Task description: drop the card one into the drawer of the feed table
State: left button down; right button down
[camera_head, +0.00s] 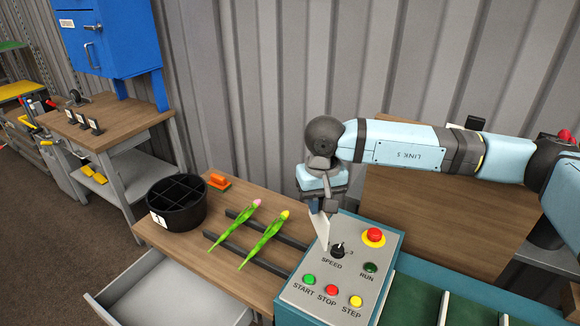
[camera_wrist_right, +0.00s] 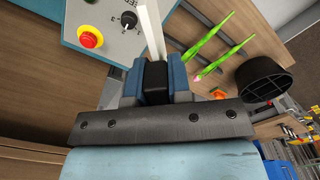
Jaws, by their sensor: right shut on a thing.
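My right gripper (camera_head: 322,200) is shut on a thin white card (camera_head: 319,230), which hangs down from the jaws beside the speed knob of the control panel. The card also shows nearly edge-on between the fingers (camera_wrist_right: 155,78) in the right wrist view (camera_wrist_right: 151,28). I cannot read any mark on it. The feed table (camera_head: 205,262) has a wooden top. Its drawer (camera_head: 165,290) is pulled out at the lower left, pale and empty where it shows. The drawer is well to the left of the gripper. My left gripper is not in view.
Two tulips (camera_head: 262,240) lie across dark rails on the table. A black divided bucket (camera_head: 178,212) with a white label and an orange-handled thing (camera_head: 219,181) stand behind. The control panel (camera_head: 330,275) with its buttons is under the gripper. A workbench (camera_head: 110,130) with small card stands is at left.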

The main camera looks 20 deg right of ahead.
aim_at(191, 303)
jog(key=i+j, duration=0.1)
jog(key=j, duration=0.4)
jog(key=i+j, duration=0.1)
jog(key=j, duration=0.35)
jog(key=i+j, duration=0.1)
jog(key=j, duration=0.4)
jog(key=i+j, duration=0.1)
jog(key=j, duration=0.4)
jog(key=i+j, duration=0.1)
jog(key=j, duration=0.35)
jog(key=z, duration=0.05)
